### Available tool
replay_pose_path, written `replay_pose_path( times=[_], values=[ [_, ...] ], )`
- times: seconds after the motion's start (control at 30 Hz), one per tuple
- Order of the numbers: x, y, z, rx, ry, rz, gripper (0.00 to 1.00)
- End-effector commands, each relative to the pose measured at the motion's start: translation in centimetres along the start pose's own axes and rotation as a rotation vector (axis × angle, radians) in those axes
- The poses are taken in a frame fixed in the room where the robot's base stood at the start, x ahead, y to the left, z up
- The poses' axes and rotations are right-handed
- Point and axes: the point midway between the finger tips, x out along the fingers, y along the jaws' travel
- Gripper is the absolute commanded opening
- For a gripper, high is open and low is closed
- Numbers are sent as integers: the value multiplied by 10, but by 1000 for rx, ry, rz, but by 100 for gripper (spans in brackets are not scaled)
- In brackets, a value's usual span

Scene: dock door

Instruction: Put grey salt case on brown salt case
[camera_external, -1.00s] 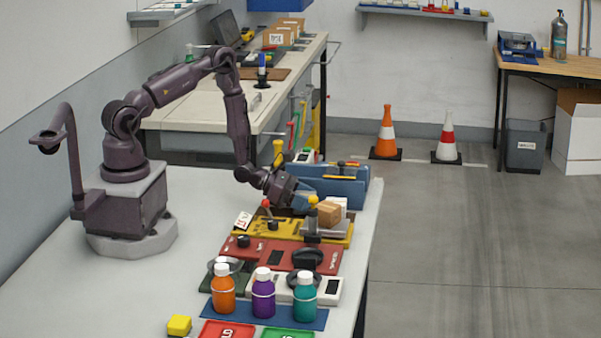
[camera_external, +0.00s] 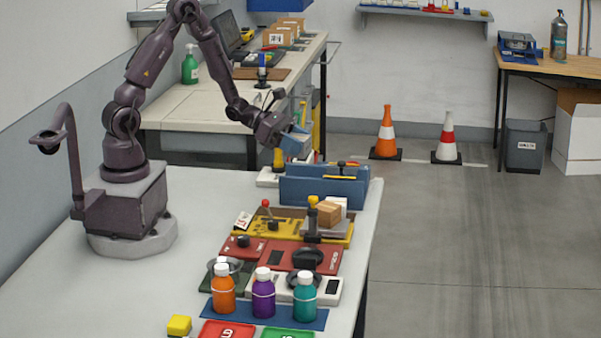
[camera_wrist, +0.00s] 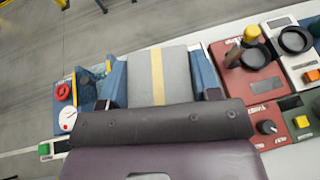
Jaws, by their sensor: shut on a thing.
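My gripper (camera_external: 294,142) is raised above the far end of the workbench, with its blue fingers closed on a grey block with a tan stripe, which I take as the grey salt case (camera_wrist: 143,78). In the wrist view the case lies between the two blue fingers (camera_wrist: 159,80). In the external view the fingers mostly hide it. A small brown box (camera_external: 327,214) sits on a grey stand on the yellow panel, beside a white box. I cannot tell for sure that it is the brown salt case. My gripper is above and beyond it, well apart.
A blue open bin (camera_external: 318,190) stands below my gripper. Nearer are the yellow panel (camera_external: 288,235) with a red-knobbed lever (camera_external: 265,204), the red panel (camera_external: 275,250), and several bottles on a blue mat (camera_external: 318,319). Bare bench lies left of the panels.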

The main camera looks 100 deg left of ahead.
Motion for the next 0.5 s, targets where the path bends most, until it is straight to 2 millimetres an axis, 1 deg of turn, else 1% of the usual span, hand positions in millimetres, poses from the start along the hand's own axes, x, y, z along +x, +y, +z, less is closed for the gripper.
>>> replay_pose_path(
  times=[0.03,0.1,0.2,0.23,0.3,0.37,0.43,0.5],
  values=[
    [-10,-17,9,22,-1,-41,31],
    [-22,-38,15,43,-1,-96,31],
    [-38,-65,14,67,1,-161,31],
    [-41,-70,12,70,2,-174,31],
    [-46,-79,7,77,2,-196,31],
    [-45,-83,3,81,2,-206,31],
    [-38,-82,2,84,1,-211,31],
    [-23,-77,1,83,0,-210,31]
  ],
)
